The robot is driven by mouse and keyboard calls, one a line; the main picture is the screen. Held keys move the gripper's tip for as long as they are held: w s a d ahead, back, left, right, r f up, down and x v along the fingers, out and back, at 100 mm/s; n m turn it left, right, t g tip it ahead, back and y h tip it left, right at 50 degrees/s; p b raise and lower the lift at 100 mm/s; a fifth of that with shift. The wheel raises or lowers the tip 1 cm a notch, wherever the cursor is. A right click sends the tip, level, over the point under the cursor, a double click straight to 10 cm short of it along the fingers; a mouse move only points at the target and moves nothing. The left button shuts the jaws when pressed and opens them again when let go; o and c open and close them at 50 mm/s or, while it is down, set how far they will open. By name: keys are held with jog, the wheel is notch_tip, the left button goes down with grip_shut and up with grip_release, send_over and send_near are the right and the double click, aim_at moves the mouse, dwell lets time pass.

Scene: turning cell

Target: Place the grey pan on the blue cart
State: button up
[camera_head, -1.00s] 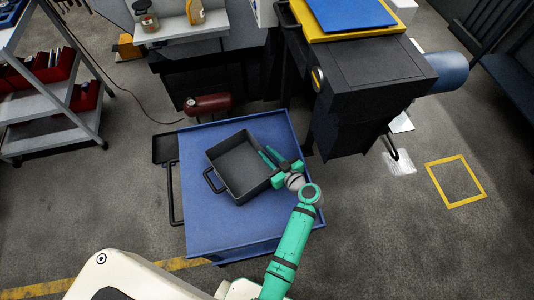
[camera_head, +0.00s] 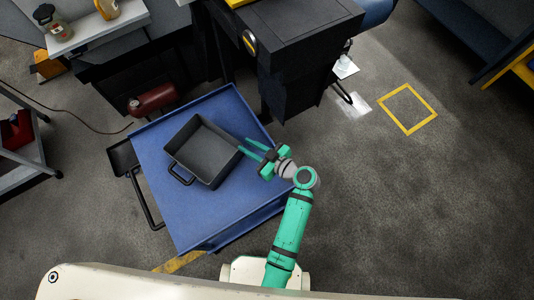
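The grey pan (camera_head: 208,153), a square dark tray with raised walls and a loop handle at its lower left, rests on the top of the blue cart (camera_head: 215,212). It lies flat, wholly inside the cart's edges. My gripper (camera_head: 246,147) is at the pan's right side. Its two green fingers are spread apart, with their tips close to the pan's right corner. Nothing shows between the fingers. I cannot tell whether a fingertip touches the pan's wall.
A dark machine (camera_head: 300,60) stands close behind the cart's right side. A red tank (camera_head: 153,99) lies behind the cart. A shelf rack (camera_head: 30,140) is at the left. The floor to the right is clear, with a yellow marked square (camera_head: 407,109).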

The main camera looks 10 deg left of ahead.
jog(key=s+d+f+m+h, duration=0.1)
jog(key=s+f, duration=0.1)
jog(key=s+d+f+m+t+h, duration=0.1)
jog(key=s+f+m+h, duration=0.1)
jog(key=s, duration=0.1)
jog(key=s+d+f+m+h, duration=0.2)
jog(key=shift+s+f+t, duration=0.3)
jog(key=shift+s+f, duration=0.05)
jog(key=shift+f, duration=0.05)
jog(key=s+d+m+h, duration=0.1)
jog(key=s, duration=0.1)
jog(key=s+d+m+h, duration=0.1)
jog(key=s, duration=0.1)
jog(key=s+d+m+t+h, duration=0.1)
jog(key=s+d, duration=0.1)
jog(key=s, duration=0.1)
jog(key=shift+s+d+r+h, duration=0.1)
jog(key=shift+r+h, duration=0.1)
jog(key=shift+h, duration=0.2)
jog(key=s+d+r+m+t+h, duration=0.1)
jog(key=s+r+t, duration=0.1)
jog(key=s+r, duration=0.4)
jog(key=s+d+r+m+t+h, duration=0.1)
jog(key=s+r, duration=0.5)
jog(key=r, duration=0.8)
jog(key=shift+s+r+m+t+h, duration=0.35)
jog(key=shift+m+t+h, duration=0.25)
jog(key=shift+t, duration=0.5)
jog(key=shift+w+d, duration=0.1)
